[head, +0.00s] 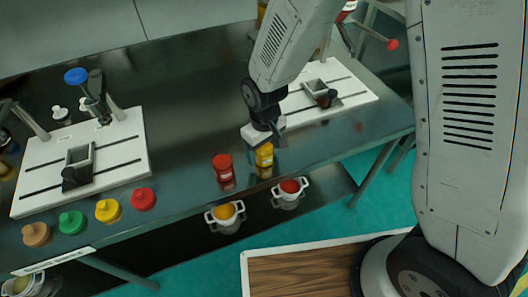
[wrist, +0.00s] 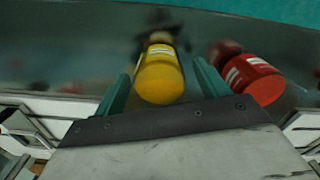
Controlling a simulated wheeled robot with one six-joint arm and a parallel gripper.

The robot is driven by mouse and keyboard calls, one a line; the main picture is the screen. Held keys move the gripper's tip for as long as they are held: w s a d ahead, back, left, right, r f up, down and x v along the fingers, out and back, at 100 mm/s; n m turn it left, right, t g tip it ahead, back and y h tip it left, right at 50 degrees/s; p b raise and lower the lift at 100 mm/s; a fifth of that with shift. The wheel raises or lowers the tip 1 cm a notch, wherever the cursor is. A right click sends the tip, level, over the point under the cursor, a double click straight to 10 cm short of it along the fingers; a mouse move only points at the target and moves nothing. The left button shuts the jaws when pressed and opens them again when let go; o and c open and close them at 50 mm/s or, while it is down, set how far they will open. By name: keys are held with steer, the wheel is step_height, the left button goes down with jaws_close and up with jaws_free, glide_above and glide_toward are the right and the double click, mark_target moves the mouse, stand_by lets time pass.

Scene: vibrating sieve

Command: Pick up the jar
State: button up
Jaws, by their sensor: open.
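A yellow jar (head: 264,156) with a pale label stands near the front edge of the dark table. A red jar (head: 222,165) stands to its left. My gripper (head: 268,141) is right at the yellow jar and hides part of it in the head view. In the wrist view my gripper (wrist: 163,82) is open, with the yellow jar (wrist: 160,75) between its two green fingers. No contact with the jar can be made out. The red jar (wrist: 254,78) is outside the right finger, close to it.
White sieve plates stand at left (head: 108,150) and right (head: 345,92). Several coloured round lids, including a red one (head: 143,198), lie along the front left. Two white pots (head: 225,213) (head: 290,190) with orange and red contents sit below the table edge.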

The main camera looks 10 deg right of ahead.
steer(key=shift+f, duration=0.9)
steer(key=shift+c, duration=0.3)
steer(key=c, duration=1)
